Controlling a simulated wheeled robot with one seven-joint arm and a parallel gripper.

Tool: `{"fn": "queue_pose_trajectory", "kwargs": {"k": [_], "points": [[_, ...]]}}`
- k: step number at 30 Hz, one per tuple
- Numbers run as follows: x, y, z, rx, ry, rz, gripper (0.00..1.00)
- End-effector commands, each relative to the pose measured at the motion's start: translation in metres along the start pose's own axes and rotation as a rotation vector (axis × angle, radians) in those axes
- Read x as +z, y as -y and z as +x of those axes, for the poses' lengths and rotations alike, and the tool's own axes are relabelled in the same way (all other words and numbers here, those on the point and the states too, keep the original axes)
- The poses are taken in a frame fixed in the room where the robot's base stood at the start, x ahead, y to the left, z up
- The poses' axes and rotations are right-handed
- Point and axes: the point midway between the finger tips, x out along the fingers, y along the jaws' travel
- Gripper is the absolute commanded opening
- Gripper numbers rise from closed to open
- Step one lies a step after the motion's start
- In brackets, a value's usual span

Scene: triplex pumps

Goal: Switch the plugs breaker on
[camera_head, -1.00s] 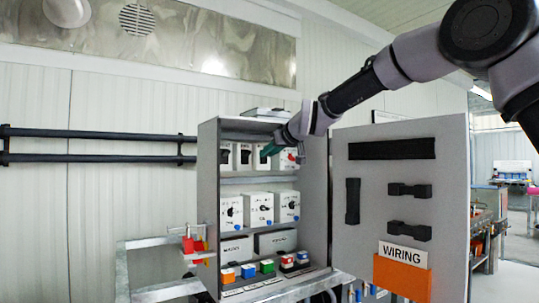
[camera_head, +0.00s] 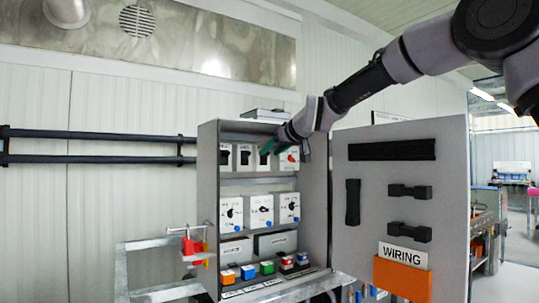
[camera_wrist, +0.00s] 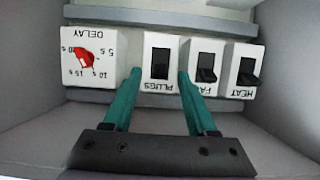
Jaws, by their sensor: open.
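The plugs breaker (camera_wrist: 160,62) is a white block with a black rocker, labelled PLUGS, upside down in the wrist view. My gripper (camera_wrist: 160,75) is open, its two teal fingers on either side of this breaker's lower part in that view. Whether the fingers touch it I cannot tell. In the head view my gripper (camera_head: 269,147) reaches into the top shelf of the grey cabinet (camera_head: 207,190) and hides most of the plugs breaker. The breaker's rocker shows plain black, without the protruding lever seen on its neighbours.
The fan breaker (camera_wrist: 207,62) and heat breaker (camera_wrist: 243,68) stand close on one side in the wrist view. The delay block (camera_wrist: 90,55) with a red knob is on the other. The open cabinet door (camera_head: 440,185) stands to the right.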

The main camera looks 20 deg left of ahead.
Motion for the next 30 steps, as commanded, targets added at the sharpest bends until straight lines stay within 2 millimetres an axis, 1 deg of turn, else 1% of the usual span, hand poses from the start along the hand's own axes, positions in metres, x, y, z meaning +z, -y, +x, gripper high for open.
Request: {"fn": "queue_pose_trajectory", "kwargs": {"k": [1,6,9,12,17,30], "points": [[-0.001,-0.001,-0.012,0.002,-0.002,0.0,0.57],[-0.001,-0.002,-0.047,0.003,-0.002,0.002,0.57],[0.0,-0.002,-0.064,0.003,-0.001,-0.001,0.57],[0.0,-0.002,-0.077,0.003,0.0,0.002,0.57],[0.001,-0.001,-0.086,0.002,0.002,0.001,0.57],[0.001,0.0,-0.086,0.001,0.001,0.0,0.57]]}}
